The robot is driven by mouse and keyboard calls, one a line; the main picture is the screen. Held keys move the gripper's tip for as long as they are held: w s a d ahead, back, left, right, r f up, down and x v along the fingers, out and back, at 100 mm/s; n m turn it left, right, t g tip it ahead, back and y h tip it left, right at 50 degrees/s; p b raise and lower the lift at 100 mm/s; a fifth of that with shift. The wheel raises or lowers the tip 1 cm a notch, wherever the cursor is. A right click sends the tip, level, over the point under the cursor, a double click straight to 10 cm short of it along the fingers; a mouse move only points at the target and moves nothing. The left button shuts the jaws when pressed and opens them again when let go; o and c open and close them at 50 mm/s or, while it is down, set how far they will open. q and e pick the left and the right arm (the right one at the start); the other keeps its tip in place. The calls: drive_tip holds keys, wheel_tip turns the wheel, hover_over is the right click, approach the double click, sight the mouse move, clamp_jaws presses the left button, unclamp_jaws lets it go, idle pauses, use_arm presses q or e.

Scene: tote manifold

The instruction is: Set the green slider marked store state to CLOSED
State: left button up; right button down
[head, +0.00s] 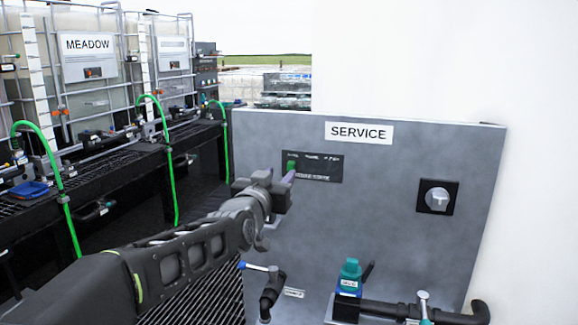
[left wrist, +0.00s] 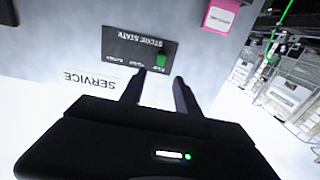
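The green slider (head: 291,165) sits at the left end of a dark panel (head: 325,168) on the grey SERVICE board. In the left wrist view, which is upside down, the slider (left wrist: 161,59) is at the right end of the panel (left wrist: 128,45), which reads STORE STATE. Small position words line one edge, too small to read surely. My left gripper (head: 288,177) is in front of the panel, just below the slider in the head view. In the left wrist view its two fingers (left wrist: 160,80) are apart with nothing between them; contact with the slider cannot be told. My right gripper is not in view.
A grey rotary knob (head: 438,199) is to the right on the board (head: 390,150). A teal-topped valve (head: 350,275) and black pipes are below. Racks with caged totes and green hoses (head: 170,170) stand left. A pink tag (left wrist: 221,16) shows in the wrist view.

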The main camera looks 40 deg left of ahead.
sight(290, 164)
use_arm(q)
drive_tip(key=p+x, duration=0.2)
drive_tip(key=x, duration=0.5)
drive_tip(key=shift+w+p, duration=0.1)
drive_tip(key=shift+p, duration=0.25)
drive_tip(key=shift+w+a, duration=0.2)
drive_tip(key=shift+w, duration=0.1)
drive_tip(key=shift+c, duration=0.5)
clamp_jaws()
idle(0.3)
